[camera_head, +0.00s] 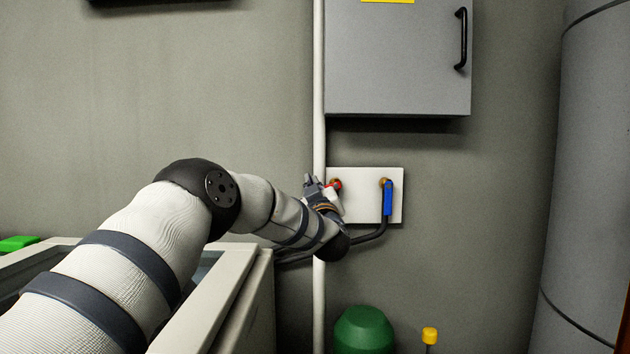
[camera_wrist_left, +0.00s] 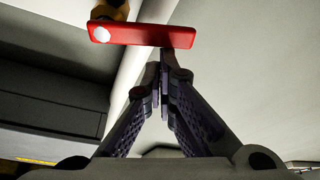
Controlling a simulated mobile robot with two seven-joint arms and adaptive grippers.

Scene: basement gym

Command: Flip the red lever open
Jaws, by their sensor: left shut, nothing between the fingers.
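The red lever (camera_head: 337,185) is on a white wall plate (camera_head: 365,178), mostly hidden behind my left gripper in the head view. In the left wrist view the red lever (camera_wrist_left: 150,34) is a flat red bar across the top, with a white spot at its left end and a brass fitting (camera_wrist_left: 112,10) above that end. My left gripper (camera_head: 309,181) is at the plate's left side. Its fingertips (camera_wrist_left: 164,62) are together and empty, close to the bar's lower edge; I cannot tell whether they touch it. My right gripper is not in view.
A blue lever (camera_head: 388,199) hangs down on the plate's right, with a dark pipe (camera_head: 372,236) below. A white vertical pipe (camera_head: 319,130) runs behind my gripper. A grey cabinet (camera_head: 398,60) is above. A pale open-topped box (camera_head: 222,310) lies under my left arm.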

